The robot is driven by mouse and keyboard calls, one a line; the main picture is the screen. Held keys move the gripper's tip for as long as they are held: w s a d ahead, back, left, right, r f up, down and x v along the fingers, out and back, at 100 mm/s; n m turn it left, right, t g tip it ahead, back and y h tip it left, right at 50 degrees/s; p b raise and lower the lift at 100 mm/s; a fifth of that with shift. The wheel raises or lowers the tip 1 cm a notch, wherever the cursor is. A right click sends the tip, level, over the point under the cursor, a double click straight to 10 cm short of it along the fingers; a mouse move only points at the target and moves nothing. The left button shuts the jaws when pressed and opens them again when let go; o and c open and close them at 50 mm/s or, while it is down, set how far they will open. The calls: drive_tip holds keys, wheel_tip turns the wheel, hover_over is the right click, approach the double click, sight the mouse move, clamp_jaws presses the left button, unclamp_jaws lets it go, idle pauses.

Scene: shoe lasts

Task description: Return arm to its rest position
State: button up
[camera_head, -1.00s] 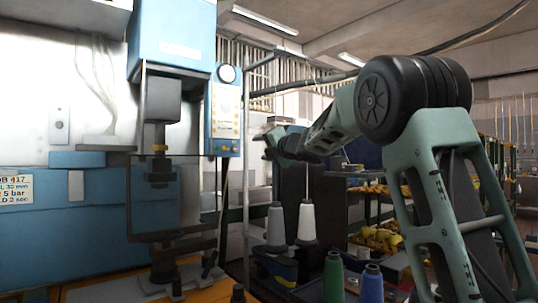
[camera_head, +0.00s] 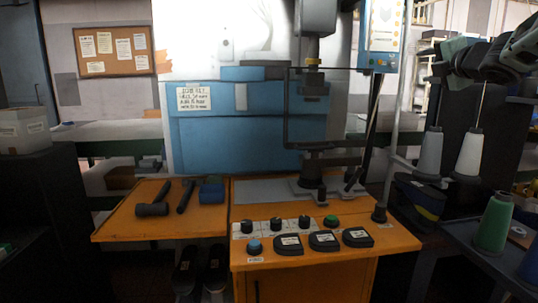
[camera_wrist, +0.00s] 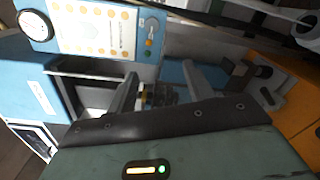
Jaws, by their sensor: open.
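My gripper (camera_wrist: 160,85) shows in the wrist view with its two fingers apart and nothing seen between them. Beyond the fingers is part of the blue press machine. In the head view my arm shows only in part at the upper right edge, above the thread cones, and I cannot make out the fingertips there. The blue press (camera_head: 245,125) stands in the middle of the head view. Its control panel (camera_head: 383,35) is at the upper right of the press, and the panel also shows in the wrist view (camera_wrist: 95,30), with a round gauge at its left.
An orange workbench (camera_head: 125,225) holds a hammer (camera_head: 152,208), knobs and several dark pads (camera_head: 324,241). White thread cones (camera_head: 430,152) and a green cone (camera_head: 494,222) stand at the right. A dark cabinet with a white box (camera_head: 22,130) is at the left.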

drive_tip(key=s+a+f+m+g+p, duration=0.2)
drive_tip(key=a+f+m, duration=0.2)
drive_tip(key=a, duration=0.4)
drive_tip(key=s+a+f+m+g+p, duration=0.1)
drive_tip(key=a+f+m+g, duration=0.2)
drive_tip(key=a, duration=0.4)
drive_tip(key=s+a+f+m+g+y+p, duration=0.1)
drive_tip(key=s+a+f+m+g+p, duration=0.25)
drive_tip(key=s+a+f, duration=0.75)
drive_tip(key=s+a+f+m+g+p, duration=0.1)
drive_tip(key=s+a+f+g, duration=0.1)
drive_tip(key=s, duration=0.8)
drive_tip(key=s+a+f+m+g, duration=0.2)
drive_tip(key=s+a+f+g, duration=0.1)
drive_tip(key=s, duration=0.6)
drive_tip(key=s+a+f+m+g+p, duration=0.1)
drive_tip(key=s+a+f+g, duration=0.1)
drive_tip(key=s, duration=0.8)
drive_tip(key=shift+s+a+f+m+g+h+p, duration=0.15)
drive_tip(key=shift+s+f+m+g+h+p, duration=0.25)
drive_tip(key=shift+f+g, duration=0.55)
drive_tip(key=shift+w+r, duration=0.1)
drive_tip(key=shift+r, duration=0.05)
